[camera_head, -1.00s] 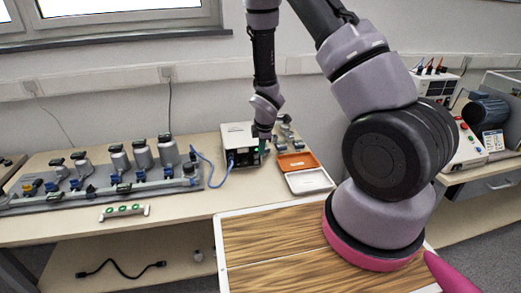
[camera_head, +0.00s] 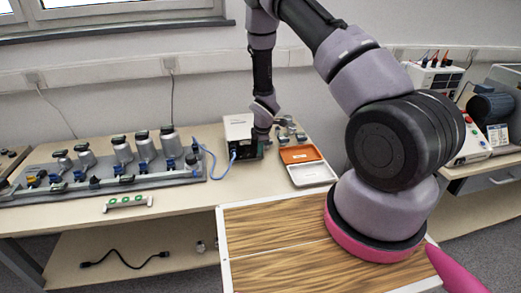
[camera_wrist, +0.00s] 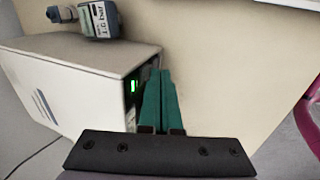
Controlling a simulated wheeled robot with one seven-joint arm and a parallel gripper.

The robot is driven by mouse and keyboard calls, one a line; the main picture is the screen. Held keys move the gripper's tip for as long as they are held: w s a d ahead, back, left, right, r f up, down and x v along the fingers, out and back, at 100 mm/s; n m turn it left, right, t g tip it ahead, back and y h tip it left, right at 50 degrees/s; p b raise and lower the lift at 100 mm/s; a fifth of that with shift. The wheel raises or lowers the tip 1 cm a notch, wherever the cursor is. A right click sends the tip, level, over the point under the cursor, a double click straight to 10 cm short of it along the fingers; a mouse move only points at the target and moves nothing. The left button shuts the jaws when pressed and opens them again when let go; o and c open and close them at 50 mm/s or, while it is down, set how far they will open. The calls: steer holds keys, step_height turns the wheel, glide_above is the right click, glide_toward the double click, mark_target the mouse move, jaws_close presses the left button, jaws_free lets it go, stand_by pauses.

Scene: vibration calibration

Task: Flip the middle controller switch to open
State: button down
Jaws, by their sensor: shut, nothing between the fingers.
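The controller, a white box (camera_head: 238,126) with a dark front panel, stands on the table at the centre of the head view. In the wrist view the controller (camera_wrist: 75,75) fills the left side, with a green light (camera_wrist: 133,86) on its narrow dark front. My gripper (camera_head: 262,146) is at the right of that front. Its teal fingers (camera_wrist: 160,74) are shut together and empty, close beside the panel in the wrist view. I cannot tell whether they touch it. The switches are not distinguishable; the fingers and the steep angle hide part of the panel.
A rack of several sensors (camera_head: 112,185) stands left, with a blue cable (camera_head: 207,158) to the controller. Orange (camera_head: 300,154) and white (camera_head: 312,173) trays lie right of it. A small bar with green parts (camera_head: 128,202) lies at the table's front. A dark device (camera_wrist: 100,18) shows behind the controller.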

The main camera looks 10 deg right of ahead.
steer(key=shift+f, duration=0.1)
steer(key=shift+w+t, duration=0.1)
steer(key=shift+t, duration=0.2)
steer(key=shift+d, duration=0.1)
steer(key=shift+w+r, duration=0.1)
steer(key=shift+r, duration=0.7)
